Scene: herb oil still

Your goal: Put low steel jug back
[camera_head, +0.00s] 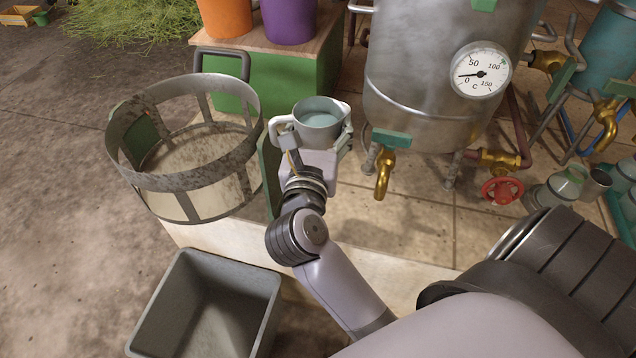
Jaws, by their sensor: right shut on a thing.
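A low steel jug (320,128) with a greenish-blue inside is held upright between the fingers of my right gripper (314,140). The gripper is shut on it, one finger on each side. The jug is in front of the steel still, to the left of its brass tap, with the round mesh basket to its left. I cannot tell whether the jug touches the surface beneath or holds liquid. My left gripper is not in view.
The steel still (415,85) has a gauge and brass tap (382,178). A mesh basket (183,187) stands left, a grey bin (165,312) below. Several small vessels (565,182) and a red valve wheel (502,191) are at right.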

